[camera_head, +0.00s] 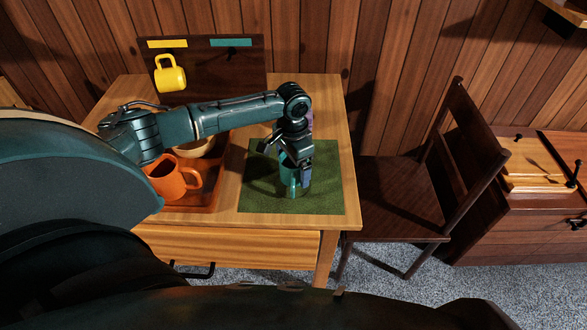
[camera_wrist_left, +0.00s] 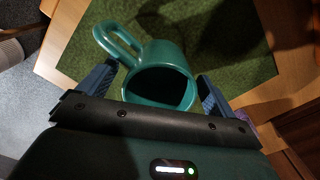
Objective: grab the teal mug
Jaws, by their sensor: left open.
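The teal mug (camera_head: 288,180) stands on the green mat (camera_head: 262,203), partly hidden behind my left gripper (camera_head: 298,178) in the head view. In the left wrist view, the teal mug (camera_wrist_left: 160,62) has its open mouth toward the camera and its handle at the upper left. My left gripper's two blue fingers (camera_wrist_left: 155,88) are open, one on each side of the mug. A gap shows on the right side; I cannot tell whether the left finger touches the mug. My right gripper is not in view.
An orange mug (camera_head: 168,180) and a wooden bowl (camera_head: 196,148) are on a reddish tray (camera_head: 190,209) left of the mat. A yellow mug (camera_head: 170,78) hangs on a dark board (camera_head: 225,70) behind. A purple thing (camera_head: 309,119) is mostly hidden by my arm. A chair (camera_head: 405,200) stands right.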

